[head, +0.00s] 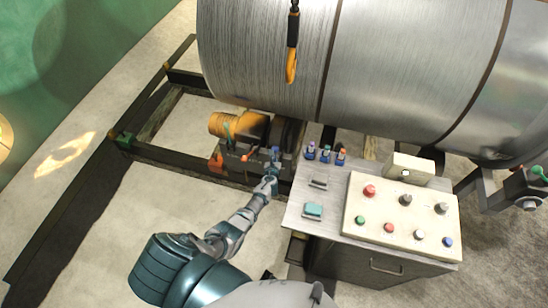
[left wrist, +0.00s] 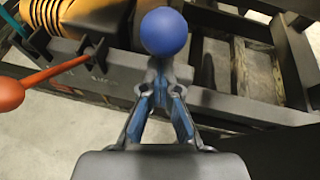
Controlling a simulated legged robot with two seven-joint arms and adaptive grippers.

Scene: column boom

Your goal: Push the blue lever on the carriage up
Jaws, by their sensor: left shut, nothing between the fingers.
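The carriage (head: 262,162) is a dark block with an orange motor, low beside the big metal cylinder. Its blue lever (head: 275,151) ends in a round blue knob (left wrist: 164,32), large in the left wrist view. My left gripper (head: 270,181) is shut and empty, right by the blue lever. In the left wrist view its fingertips (left wrist: 160,72) lie just below the knob, which is not between them. The lever's shaft is hidden behind the fingers, and I cannot tell whether they touch it. My right gripper is not in view.
A red-knobbed lever (left wrist: 10,93) stands left of the blue one, with a green lever (head: 227,131) beyond. A control desk (head: 296,215) with buttons stands to the right. An orange hook (head: 291,66) hangs before the cylinder (head: 270,60). Dark frame beams surround the carriage.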

